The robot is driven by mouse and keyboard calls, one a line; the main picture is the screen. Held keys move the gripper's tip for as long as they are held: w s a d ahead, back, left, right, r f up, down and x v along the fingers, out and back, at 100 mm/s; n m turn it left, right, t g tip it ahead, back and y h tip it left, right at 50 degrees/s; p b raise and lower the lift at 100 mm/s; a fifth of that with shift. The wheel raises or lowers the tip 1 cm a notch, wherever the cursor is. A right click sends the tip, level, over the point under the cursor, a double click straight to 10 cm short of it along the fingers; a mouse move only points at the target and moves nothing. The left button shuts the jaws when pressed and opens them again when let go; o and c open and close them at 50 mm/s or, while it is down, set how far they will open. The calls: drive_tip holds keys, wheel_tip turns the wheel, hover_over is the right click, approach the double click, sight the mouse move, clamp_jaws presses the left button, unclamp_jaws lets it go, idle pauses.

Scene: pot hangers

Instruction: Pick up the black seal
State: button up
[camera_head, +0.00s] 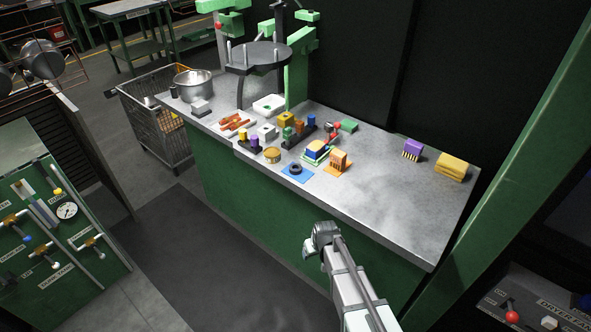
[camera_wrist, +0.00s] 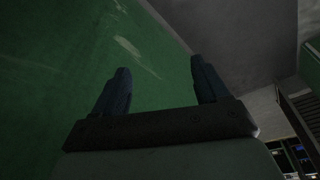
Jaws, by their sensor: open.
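The black seal (camera_head: 295,169) is a small dark ring. It lies on a blue square mat near the front edge of the metal worktop, in the head view. My gripper (camera_head: 316,233) is in front of the bench, lower than the worktop and apart from the seal. In the wrist view my gripper (camera_wrist: 160,85) shows two dark fingers spread apart with nothing between them. The green bench front fills much of that view, and the seal is not seen there.
On the worktop (camera_head: 380,190) near the seal stand a blue and yellow block (camera_head: 317,150), an orange slotted block (camera_head: 339,160) and a tan round piece (camera_head: 272,155). A purple brush (camera_head: 412,149) and yellow sponge (camera_head: 452,167) lie right. The worktop's right front is bare.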

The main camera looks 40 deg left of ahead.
drive_tip(key=s+a+r+n+t, duration=0.2)
drive_tip(key=s+a+r, duration=0.1)
drive_tip(key=a+r, duration=0.9)
drive_tip(key=s+a+r+n+t, duration=0.1)
drive_tip(key=s+a+r+t, duration=0.1)
drive_tip(key=a+r, duration=1.05)
wheel_tip(320, 180, up, 11)
drive_tip(key=a, duration=0.3)
drive_tip(key=w+d+r+m+g+h, duration=0.1)
drive_tip(key=w+d+r+m+h, duration=0.15)
drive_tip(key=w+d+r, duration=0.3)
drive_tip(key=w+d+r+m+g, duration=0.2)
drive_tip(key=w+d+g, duration=0.3)
drive_tip(key=d, duration=0.3)
drive_tip(key=f, duration=0.7)
drive_tip(key=shift+w+a+f, duration=0.15)
drive_tip(key=shift+a+f, duration=0.1)
drive_tip(key=shift+n, duration=0.25)
drive_tip(key=shift+w+a+f, duration=0.1)
drive_tip(key=shift+w+f, duration=0.05)
drive_tip(key=shift+f, duration=1.3)
drive_tip(key=shift+w+f, duration=0.1)
drive_tip(key=shift+f, duration=1.35)
